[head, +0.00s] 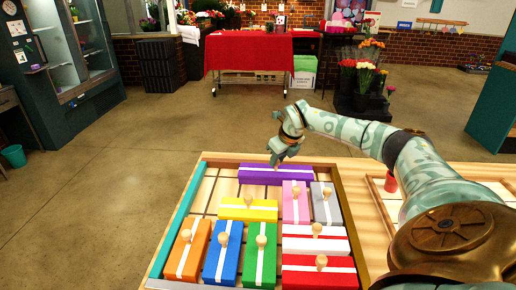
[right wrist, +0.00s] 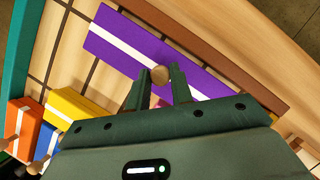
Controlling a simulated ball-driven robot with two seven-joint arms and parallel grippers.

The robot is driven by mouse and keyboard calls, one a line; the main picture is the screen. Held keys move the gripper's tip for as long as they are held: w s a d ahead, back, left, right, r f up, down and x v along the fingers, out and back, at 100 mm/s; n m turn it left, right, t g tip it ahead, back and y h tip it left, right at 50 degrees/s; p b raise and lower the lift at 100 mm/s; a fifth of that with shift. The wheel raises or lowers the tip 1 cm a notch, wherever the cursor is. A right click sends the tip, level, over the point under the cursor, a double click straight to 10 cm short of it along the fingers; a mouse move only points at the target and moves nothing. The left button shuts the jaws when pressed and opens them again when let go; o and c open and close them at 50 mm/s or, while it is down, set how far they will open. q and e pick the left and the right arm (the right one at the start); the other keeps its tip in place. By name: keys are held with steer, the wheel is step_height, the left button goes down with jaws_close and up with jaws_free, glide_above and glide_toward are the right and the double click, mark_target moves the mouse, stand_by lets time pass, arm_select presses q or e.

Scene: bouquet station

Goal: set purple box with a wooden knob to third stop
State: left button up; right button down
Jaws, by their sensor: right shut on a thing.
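The purple box (head: 255,175) with a white stripe lies along the far edge of the sliding-block board. It also shows in the right wrist view (right wrist: 122,43), with its wooden knob (right wrist: 160,75) between my fingertips. My right gripper (head: 275,158) comes down over the purple box from behind; its fingers (right wrist: 162,77) are closed around the knob. In the head view the knob is hidden by the gripper. My left gripper is not in view.
A yellow box (head: 262,211), pink box (head: 295,190) and grey box (head: 322,190) sit just nearer than the purple one. Orange, blue, green and red-striped boxes fill the near part. Bare board (head: 205,190) shows at the left. A teal rail (head: 180,210) edges the left side.

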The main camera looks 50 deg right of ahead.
mark_target(297, 172)
steer(key=s+d, duration=0.2)
steer(key=s+d+p, duration=0.1)
steer(key=s+d, duration=0.1)
steer(key=shift+s, duration=0.4)
steer(key=c, duration=1.6)
jaws_free()
steer(key=o, duration=0.3)
steer(key=shift+s+d, duration=0.1)
steer(key=shift+s, duration=0.05)
steer(key=shift+o, duration=0.2)
steer(key=shift+r, duration=0.25)
steer(key=p+v, duration=0.2)
steer(key=v, duration=1.3)
steer(key=shift+s+r+p, duration=0.3)
steer(key=shift+r, duration=0.05)
